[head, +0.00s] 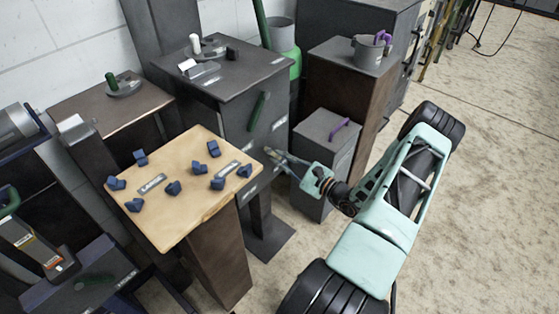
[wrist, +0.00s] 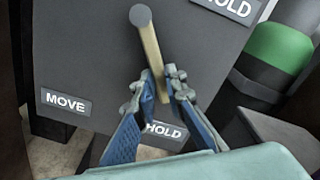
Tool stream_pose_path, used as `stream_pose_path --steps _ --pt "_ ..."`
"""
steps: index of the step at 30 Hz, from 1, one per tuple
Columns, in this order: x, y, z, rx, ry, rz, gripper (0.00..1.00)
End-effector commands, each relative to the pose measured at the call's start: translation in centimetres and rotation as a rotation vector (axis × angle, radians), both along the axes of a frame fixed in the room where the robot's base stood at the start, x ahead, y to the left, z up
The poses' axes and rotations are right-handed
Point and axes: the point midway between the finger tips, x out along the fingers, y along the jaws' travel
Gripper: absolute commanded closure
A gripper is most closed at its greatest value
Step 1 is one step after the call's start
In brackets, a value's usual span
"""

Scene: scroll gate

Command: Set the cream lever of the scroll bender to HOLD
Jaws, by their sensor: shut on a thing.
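The cream lever (wrist: 152,50) hangs from a round grey pivot on the dark grey face (wrist: 80,50) of a cabinet in the wrist view. It slants down and slightly right, with its lower end towards the lower HOLD label (wrist: 168,131). A MOVE label (wrist: 66,102) is at lower left. My gripper (wrist: 162,90) is shut on the lever's lower part, one finger on each side. The fingers partly cover the lower HOLD label. In the head view my gripper (head: 277,160) is at the cabinet's (head: 238,105) front; the lever is too small to make out there.
A green lever (head: 259,110) is on the same cabinet front. A wooden-topped stand (head: 200,215) with several blue pieces is to the left. Open floor lies further right.

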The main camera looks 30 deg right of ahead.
Motion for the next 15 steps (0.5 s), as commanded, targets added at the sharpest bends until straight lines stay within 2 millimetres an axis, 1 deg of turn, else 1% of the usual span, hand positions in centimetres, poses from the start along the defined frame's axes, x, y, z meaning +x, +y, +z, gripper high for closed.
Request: stream_pose_path --steps 14,15 --pt "-0.03 -0.21 -0.01 -0.017 -0.003 -0.002 1.0" --pt "-0.03 -0.22 0.0 -0.017 -0.003 -0.002 0.86"
